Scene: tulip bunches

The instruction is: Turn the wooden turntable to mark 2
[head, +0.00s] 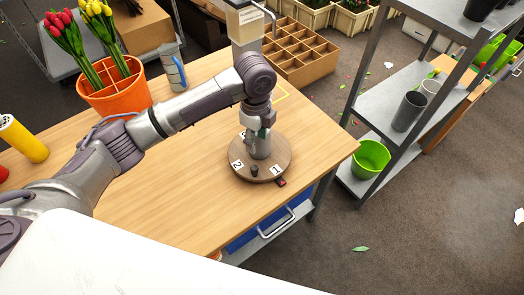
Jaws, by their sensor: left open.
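The round wooden turntable (283,150) lies flat near the right front corner of the wooden table. White number cards stand on its top: card 2 (237,165) at the left front and card 1 (276,170) at the right front; another card behind is partly covered. A small dark peg (254,171) stands near the front rim between cards 2 and 1. A small red and black marker (281,182) is on the table by the rim, closest to card 1. My left gripper (260,150) points down over the turntable's middle, open; its fingertips and any contact are unclear.
An orange pot (118,97) with red and yellow tulips, a grey-blue flask (174,72) and a yellow spool (22,138) stand on the table (190,190). A metal shelf (372,100) with a green bucket (370,158) is to the right. Table around the turntable is clear.

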